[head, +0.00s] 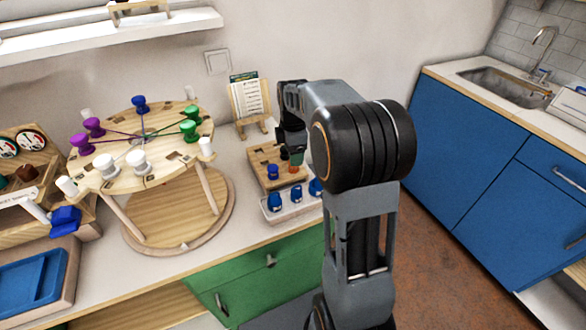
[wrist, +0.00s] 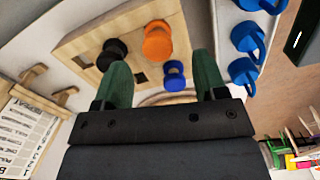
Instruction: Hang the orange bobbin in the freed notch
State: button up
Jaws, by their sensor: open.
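The orange bobbin (head: 294,169) stands on a small wooden block (head: 260,157), with a blue bobbin (head: 272,172) and a black bobbin (head: 284,154) near it. In the wrist view the orange bobbin (wrist: 157,42) lies beyond my green fingertips, roughly between their lines. My gripper (wrist: 160,72) is open and empty, and points at the block. In the head view my arm partly hides it. The round wooden board (head: 152,140) on legs carries blue, purple, white and green bobbins around its rim, with dark threads across it. A dark empty notch shows at its lower right rim.
A white tray (head: 290,214) with blue-topped pieces sits in front of the block. A card stand (head: 250,105) is behind it. A blue bin (head: 35,280) and a wooden rack with spools stand at the left. A round base lies under the board.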

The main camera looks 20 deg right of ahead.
aim_at(294, 169)
jog(key=shift+w+f, duration=0.15)
jog(key=shift+f, duration=2.5)
jog(key=c, duration=1.1)
jog(key=shift+r, duration=0.1)
